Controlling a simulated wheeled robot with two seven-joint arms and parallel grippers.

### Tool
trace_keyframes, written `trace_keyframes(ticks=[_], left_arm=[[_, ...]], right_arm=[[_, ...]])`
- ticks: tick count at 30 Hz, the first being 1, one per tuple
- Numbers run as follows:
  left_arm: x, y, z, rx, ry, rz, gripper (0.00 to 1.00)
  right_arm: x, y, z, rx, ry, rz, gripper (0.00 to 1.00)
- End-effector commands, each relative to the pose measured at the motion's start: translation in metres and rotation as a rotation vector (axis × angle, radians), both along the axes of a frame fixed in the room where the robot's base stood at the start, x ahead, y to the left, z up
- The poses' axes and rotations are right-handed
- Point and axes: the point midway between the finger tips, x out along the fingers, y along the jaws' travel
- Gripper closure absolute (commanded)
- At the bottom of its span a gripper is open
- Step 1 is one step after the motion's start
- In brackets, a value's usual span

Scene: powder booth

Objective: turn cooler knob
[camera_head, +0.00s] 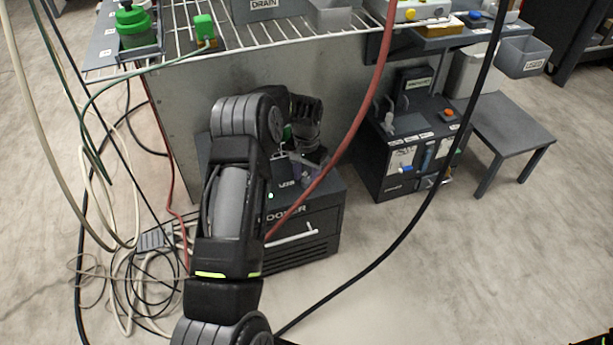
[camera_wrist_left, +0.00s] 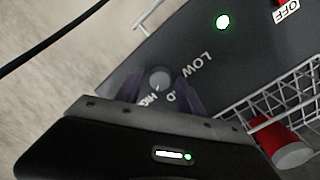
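The cooler is a dark box (camera_head: 325,222) on the floor beside the metal bench, with a white handle and a green light on its top. In the left wrist view its top panel (camera_wrist_left: 215,65) shows a round grey knob (camera_wrist_left: 159,77) among the letters LOW and partly hidden lettering. My left gripper (camera_head: 308,168) is over the cooler's top, partly hidden by my own arm in the head view. In the wrist view my left gripper (camera_wrist_left: 158,88) has its purple fingers apart, one on each side of the knob, with gaps visible.
A wire rack (camera_wrist_left: 285,100) with a red cup (camera_wrist_left: 280,140) is close to the gripper. A red hose (camera_head: 352,125) and a black cable (camera_head: 425,205) hang across the head view. A second dark unit (camera_head: 410,160) stands right of the cooler. Loose cables lie at left.

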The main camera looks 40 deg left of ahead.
Motion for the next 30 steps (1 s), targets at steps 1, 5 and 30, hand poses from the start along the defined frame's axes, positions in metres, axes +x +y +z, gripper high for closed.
trace_keyframes(ticks=[1, 5, 30], left_arm=[[0.0, 0.0, 0.0, 0.0, 0.0, 0.0, 0.5], [0.0, 0.0, 0.0, 0.0, 0.0, 0.001, 0.49], [0.0, 0.0, 0.078, 0.0, 0.0, 0.001, 0.49]], right_arm=[[0.0, 0.0, 0.0, 0.0, 0.0, 0.0, 0.8], [0.0, 0.0, 0.0, 0.0, 0.0, 0.0, 0.8], [-0.003, 0.003, 0.017, 0.004, 0.004, 0.007, 0.8]])
